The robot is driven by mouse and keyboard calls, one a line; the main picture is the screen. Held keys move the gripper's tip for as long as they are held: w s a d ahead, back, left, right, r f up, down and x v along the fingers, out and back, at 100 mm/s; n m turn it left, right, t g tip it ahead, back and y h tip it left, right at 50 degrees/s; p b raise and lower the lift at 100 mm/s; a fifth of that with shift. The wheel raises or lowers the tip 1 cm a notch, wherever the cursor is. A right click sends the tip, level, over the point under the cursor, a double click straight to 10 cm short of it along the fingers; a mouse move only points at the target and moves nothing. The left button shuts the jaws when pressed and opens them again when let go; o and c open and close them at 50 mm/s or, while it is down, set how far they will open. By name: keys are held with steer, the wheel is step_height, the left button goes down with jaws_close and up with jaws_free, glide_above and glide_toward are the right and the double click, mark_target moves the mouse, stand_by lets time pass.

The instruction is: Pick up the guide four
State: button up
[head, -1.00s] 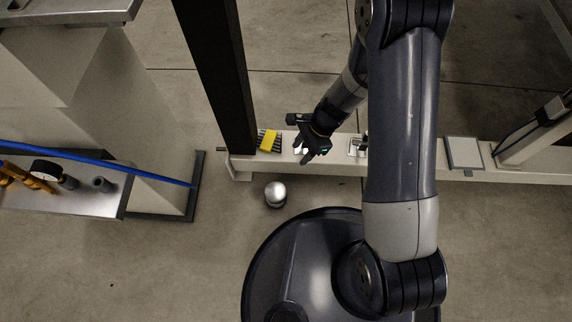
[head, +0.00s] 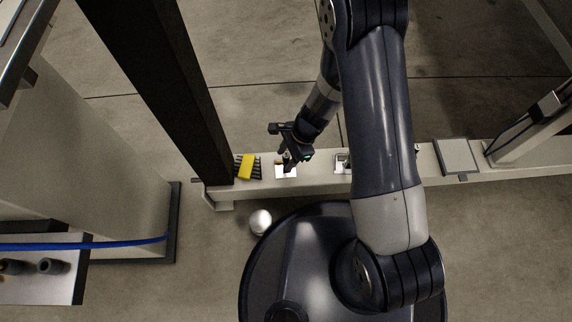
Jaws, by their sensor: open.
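My gripper (head: 288,163) hangs open, pointing down over the pale beam. Its fingertips are just above or around a small bright plate (head: 287,173) on the beam, with a small dark and yellowish part at its left edge. A similar small metal piece (head: 341,160) sits on the beam to the right, partly behind my arm. No label shows, so I cannot tell which is guide four. I cannot tell whether the fingers touch anything.
A yellow block with black ribs (head: 247,167) lies left of the gripper, beside a dark upright post (head: 165,85). A flat grey panel (head: 456,157) is on the beam at right. A silver dome (head: 260,222) is in front. A blue hose (head: 90,244) crosses the left cabinet.

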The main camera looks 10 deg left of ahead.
steer(key=c, duration=0.8)
steer(key=shift+r, duration=0.1)
steer(key=shift+r, duration=0.3)
jaws_close()
step_height(320, 180, up, 12)
steer(key=p, duration=0.7)
steer(key=shift+f, duration=0.2)
